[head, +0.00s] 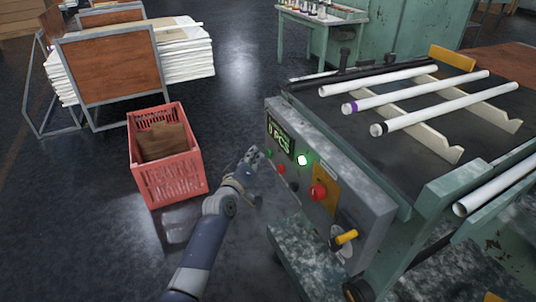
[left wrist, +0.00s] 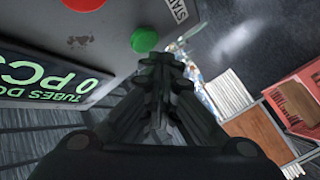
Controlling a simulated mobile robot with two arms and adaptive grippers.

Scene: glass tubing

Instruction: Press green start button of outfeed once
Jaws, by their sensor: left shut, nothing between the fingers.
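The outfeed's grey control panel (head: 352,210) faces left in the head view. Its small green button (head: 269,153) sits near the panel's left end, below the display, and it also shows large in the left wrist view (left wrist: 144,38). A label beginning "STA" (left wrist: 179,9) is beside it. My left gripper (head: 254,154) is shut and empty, its tips just in front of the green button. In the left wrist view the shut fingers (left wrist: 163,62) end right below the button. I cannot tell whether they touch it. My right gripper is out of view.
The panel also carries a red button (head: 280,168), a lit green lamp (head: 302,160), a red mushroom button (head: 318,192) and a yellow-handled switch (head: 346,237). The display (head: 280,136) reads 0 PCS. A red crate (head: 170,185) stands left of my arm.

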